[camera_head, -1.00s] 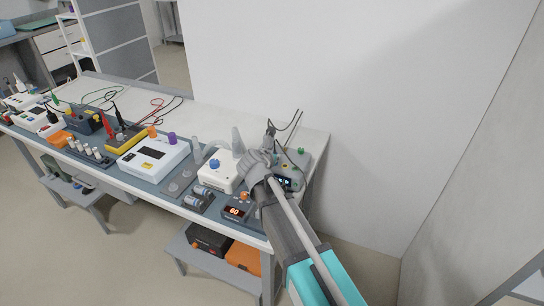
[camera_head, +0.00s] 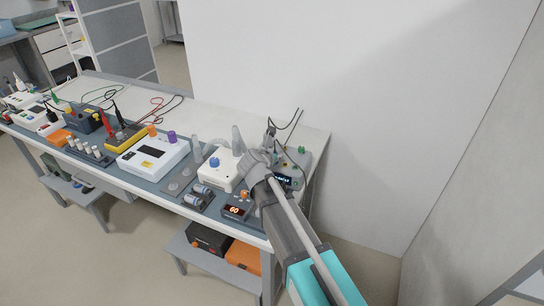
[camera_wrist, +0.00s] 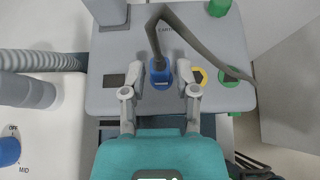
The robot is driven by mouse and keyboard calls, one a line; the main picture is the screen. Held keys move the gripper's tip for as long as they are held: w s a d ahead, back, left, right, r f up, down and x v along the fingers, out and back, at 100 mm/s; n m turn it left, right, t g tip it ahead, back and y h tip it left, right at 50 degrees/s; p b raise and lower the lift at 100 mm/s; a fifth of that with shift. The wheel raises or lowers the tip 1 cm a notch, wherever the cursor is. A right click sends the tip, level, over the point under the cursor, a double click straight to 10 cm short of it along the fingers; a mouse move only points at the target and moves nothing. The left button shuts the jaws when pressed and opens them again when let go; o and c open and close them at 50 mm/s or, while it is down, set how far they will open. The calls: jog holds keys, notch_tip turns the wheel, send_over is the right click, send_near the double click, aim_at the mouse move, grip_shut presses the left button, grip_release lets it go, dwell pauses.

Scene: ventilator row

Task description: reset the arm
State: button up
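My gripper (camera_head: 256,163) is at the right end of the bench. In the wrist view its two fingers (camera_wrist: 160,94) are spread apart. A blue plug (camera_wrist: 159,77) with a dark cable stands between them, with a visible gap on each side, so I hold nothing. The plug sits on a grey box (camera_wrist: 105,100), which has a yellow ring socket and green parts at its right. In the head view my gripper partly hides this grey box (camera_head: 303,158) and its lit screen (camera_head: 283,180).
A white unit with a blue knob (camera_head: 214,162) stands just left of my gripper, with a grey hose (camera_wrist: 40,62) beside it. A wall (camera_head: 350,110) rises behind the bench. Bare bench top (camera_head: 215,118) lies toward the back.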

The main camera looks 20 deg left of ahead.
jog(key=shift+o, duration=0.7)
